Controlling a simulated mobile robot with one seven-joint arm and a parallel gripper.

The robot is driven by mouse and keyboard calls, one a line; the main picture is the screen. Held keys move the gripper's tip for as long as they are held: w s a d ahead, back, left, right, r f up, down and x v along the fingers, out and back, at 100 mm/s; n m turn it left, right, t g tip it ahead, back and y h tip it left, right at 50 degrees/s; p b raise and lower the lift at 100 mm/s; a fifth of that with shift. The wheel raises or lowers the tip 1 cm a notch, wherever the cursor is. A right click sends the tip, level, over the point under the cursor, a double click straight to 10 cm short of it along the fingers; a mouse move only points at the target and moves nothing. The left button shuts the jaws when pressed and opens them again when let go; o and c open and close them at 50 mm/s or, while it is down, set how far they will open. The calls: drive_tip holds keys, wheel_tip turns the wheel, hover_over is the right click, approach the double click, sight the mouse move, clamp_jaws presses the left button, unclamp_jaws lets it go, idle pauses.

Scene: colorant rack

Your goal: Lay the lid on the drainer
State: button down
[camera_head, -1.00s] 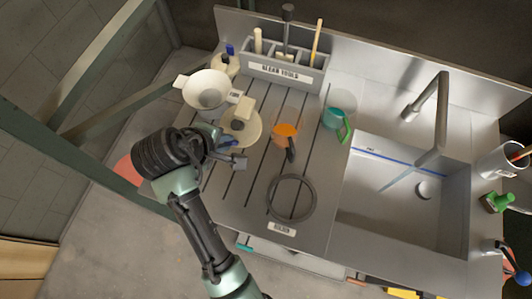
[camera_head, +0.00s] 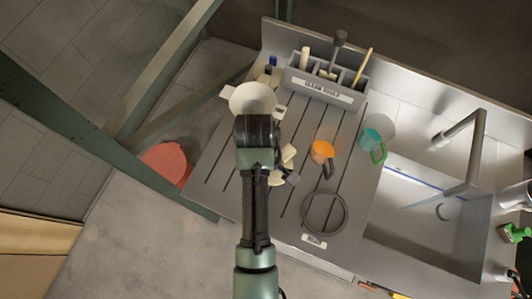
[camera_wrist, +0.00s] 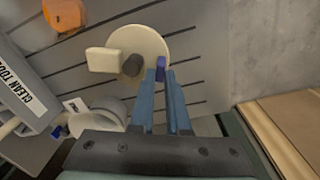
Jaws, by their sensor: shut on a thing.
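The lid is a cream disc (camera_wrist: 151,44) with a dark stub (camera_wrist: 133,65) and a pale block (camera_wrist: 103,60) at it in the wrist view. In the head view only cream parts of it (camera_head: 288,153) show beside my arm. My gripper (camera_wrist: 160,75) is shut at the disc's near rim, with a small violet-blue piece between the fingertips. The drainer (camera_head: 225,168) is the grey slotted board under and around the disc. I cannot tell whether the disc touches the board.
A white funnel-like vessel (camera_head: 252,97) stands behind my wrist. The clean tools rack (camera_head: 325,88) is at the back. The sink (camera_head: 420,215) is at right.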

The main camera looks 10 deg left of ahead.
drive_tip(key=shift+f+p, duration=0.3)
drive_tip(key=shift+f, duration=2.45)
drive_tip(key=shift+f, duration=0.15)
drive_tip(key=c, duration=0.9)
unclamp_jaws()
